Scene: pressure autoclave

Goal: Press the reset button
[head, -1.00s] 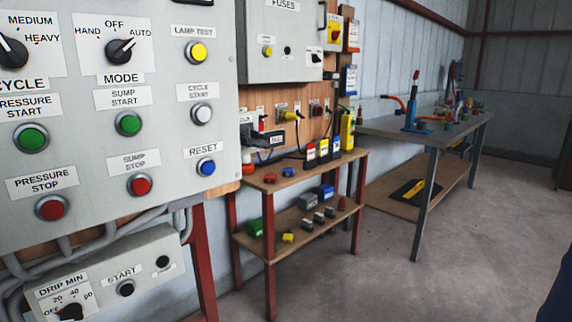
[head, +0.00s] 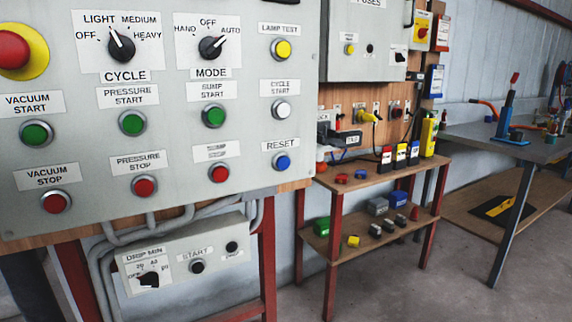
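The reset button (head: 282,162) is a small round blue button in a metal ring. It sits at the lower right of the grey control panel (head: 262,213), under a white label (head: 282,145) reading RESET. The white cycle start button (head: 281,109) is above it, and the red sump stop button (head: 220,173) is to its left. Nothing covers the reset button. Neither of my grippers shows in the head view.
A red-and-yellow emergency stop (head: 17,54) is at the panel's upper left. A small grey drip box (head: 185,267) hangs below among conduits. A red-legged wooden shelf (head: 385,177) stands to the right, with a grey workbench (head: 468,141) beyond. Concrete floor is open at lower right.

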